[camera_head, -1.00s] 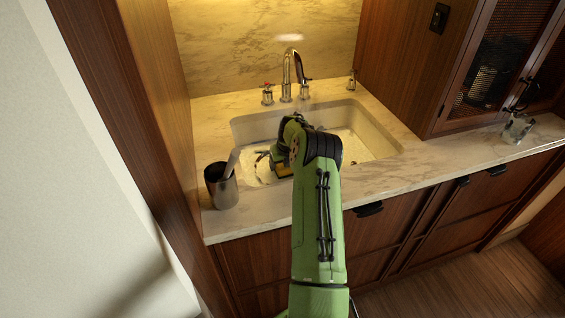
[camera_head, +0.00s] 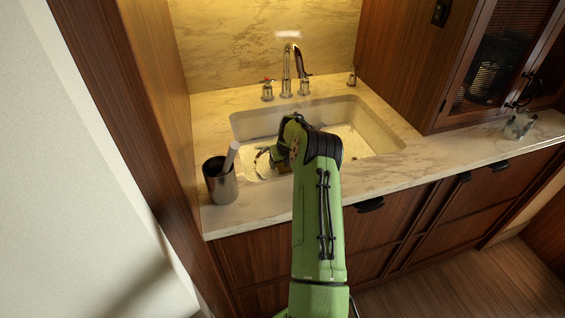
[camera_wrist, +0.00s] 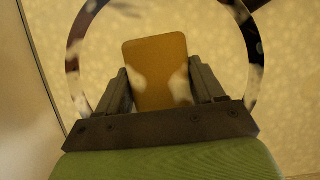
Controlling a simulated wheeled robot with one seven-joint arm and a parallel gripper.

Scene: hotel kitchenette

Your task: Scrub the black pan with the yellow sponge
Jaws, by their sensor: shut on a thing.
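The yellow sponge (camera_wrist: 155,60) stands between the two fingers of my gripper (camera_wrist: 158,74) in the wrist view, with pale patches on its lower sides. My gripper is shut on it. A curved dark rim with white patches (camera_wrist: 75,58), which looks like the black pan's, arcs around the sponge and fingers. In the head view the pan's dark edge (camera_head: 262,158) shows in the left part of the sink, beside my wrist. My arm hides most of the pan and the sponge there. I cannot tell whether the sponge touches the pan.
The white sink (camera_head: 375,138) is set in a marble counter (camera_head: 410,165), with a chrome faucet (camera_head: 288,62) behind it. A metal cup (camera_head: 220,185) holding a white-handled item stands left of the sink. A small clear object (camera_head: 520,126) is at the far right.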

